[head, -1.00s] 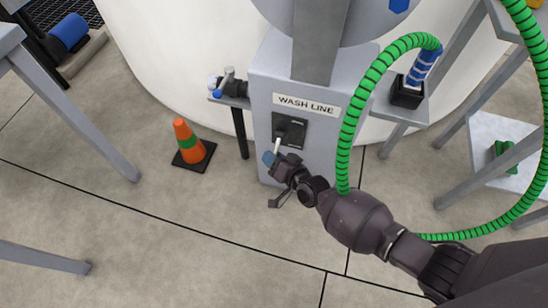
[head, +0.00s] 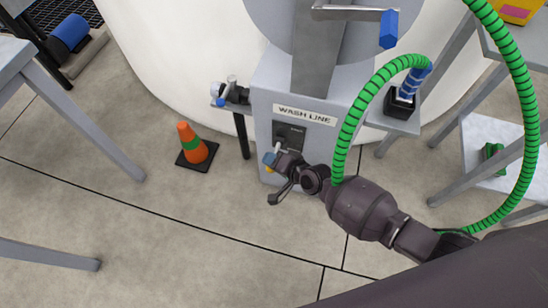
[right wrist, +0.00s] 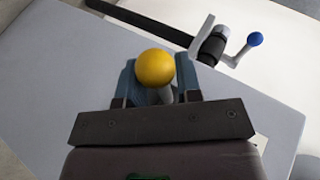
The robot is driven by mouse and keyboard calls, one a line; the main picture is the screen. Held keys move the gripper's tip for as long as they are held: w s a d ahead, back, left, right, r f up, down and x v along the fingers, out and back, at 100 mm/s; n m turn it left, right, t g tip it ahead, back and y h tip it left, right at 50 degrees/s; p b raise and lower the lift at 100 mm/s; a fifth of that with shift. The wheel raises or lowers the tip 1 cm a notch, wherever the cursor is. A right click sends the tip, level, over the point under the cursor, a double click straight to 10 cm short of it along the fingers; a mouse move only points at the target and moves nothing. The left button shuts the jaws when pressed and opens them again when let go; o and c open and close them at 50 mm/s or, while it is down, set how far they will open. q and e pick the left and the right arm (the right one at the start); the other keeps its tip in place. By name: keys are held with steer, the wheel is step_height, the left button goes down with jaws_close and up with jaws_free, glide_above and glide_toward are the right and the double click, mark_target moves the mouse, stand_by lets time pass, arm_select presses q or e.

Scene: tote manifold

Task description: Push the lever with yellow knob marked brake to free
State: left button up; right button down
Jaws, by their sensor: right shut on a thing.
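The lever's yellow knob (right wrist: 155,68) sits between the blue-grey fingers of my right gripper in the right wrist view. The gripper is shut on the lever, and part of its pale stalk shows below the knob. In the head view my right gripper (head: 272,161) is in front of the grey WASH LINE cabinet (head: 262,110), just below the dark lever plate (head: 290,136). The pale stalk shows between plate and fingers, and a sliver of yellow shows under them. The plate's marking is too small to read. My left gripper is not in view.
A valve with a blue handle end (head: 222,101) stands on a bracket left of the cabinet. A green hose (head: 344,145) loops close over my right arm. An orange cone (head: 191,145) stands on the floor at left. A blue-handled crank (head: 389,30) is above.

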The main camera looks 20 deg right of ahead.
step_height(320, 180, up, 3)
steer(key=shift+w+f+m+g+y+p, duration=0.15)
steer(key=shift+m+g+y+p, duration=0.35)
steer(key=shift+m+g, duration=0.55)
steer(key=g, duration=0.1)
steer(key=r+m+y, duration=0.1)
steer(key=r+m+g, duration=0.1)
steer(key=shift+w+d+g+p, duration=0.25)
steer(key=shift+w+g+p, duration=0.05)
steer(key=shift+g+p, duration=0.05)
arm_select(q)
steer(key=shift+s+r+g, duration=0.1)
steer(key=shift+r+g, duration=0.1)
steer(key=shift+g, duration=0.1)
arm_select(e)
steer(key=shift+d+r+y, duration=0.1)
steer(key=shift+r+y, duration=0.15)
steer(key=shift+y, duration=0.15)
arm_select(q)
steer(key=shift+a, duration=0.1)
arm_select(e)
steer(key=shift+w, duration=0.1)
steer(key=c, duration=1.1)
jaws_free()
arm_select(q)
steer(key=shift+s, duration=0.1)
